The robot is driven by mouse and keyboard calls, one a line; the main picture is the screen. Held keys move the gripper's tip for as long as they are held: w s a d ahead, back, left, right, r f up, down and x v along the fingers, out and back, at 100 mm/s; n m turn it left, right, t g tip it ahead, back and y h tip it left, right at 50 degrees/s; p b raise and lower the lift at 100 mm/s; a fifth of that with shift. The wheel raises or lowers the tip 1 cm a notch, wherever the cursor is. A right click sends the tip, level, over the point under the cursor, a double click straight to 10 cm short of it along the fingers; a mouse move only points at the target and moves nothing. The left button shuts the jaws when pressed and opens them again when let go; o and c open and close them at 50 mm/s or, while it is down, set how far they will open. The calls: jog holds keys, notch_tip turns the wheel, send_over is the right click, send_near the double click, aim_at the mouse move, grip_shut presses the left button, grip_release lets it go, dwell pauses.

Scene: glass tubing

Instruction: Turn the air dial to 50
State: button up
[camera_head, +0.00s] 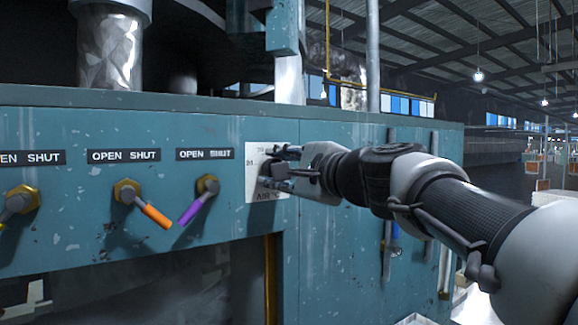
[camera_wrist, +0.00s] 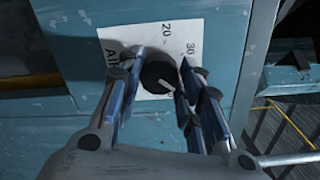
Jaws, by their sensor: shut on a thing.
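The air dial is a round black knob (camera_wrist: 158,72) on a white plate (camera_wrist: 114,37) marked "AIR". In the wrist view the numbers 20 and 30 show on the plate, and a light pointer mark on the knob faces down and right; the number it faces is hidden. My gripper (camera_wrist: 161,63) is shut on the knob, one finger on each side. In the head view my gripper (camera_head: 270,167) covers the knob and much of the plate (camera_head: 252,192), which is fixed to the teal panel.
Left of the plate, the teal panel (camera_head: 70,235) carries valves with a purple handle (camera_head: 187,213) and an orange handle (camera_head: 157,216), under "OPEN SHUT" labels. A blue-handled part (camera_head: 395,232) sits right of the plate, below my arm. A vertical pipe (camera_head: 373,55) rises behind.

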jog(key=m+p, duration=0.1)
jog(key=m, duration=0.5)
jog(key=shift+p, duration=0.4)
jog(key=shift+m, duration=0.3)
jog(key=o, duration=1.1)
jog(key=v, duration=1.2)
jog(key=shift+f, duration=0.1)
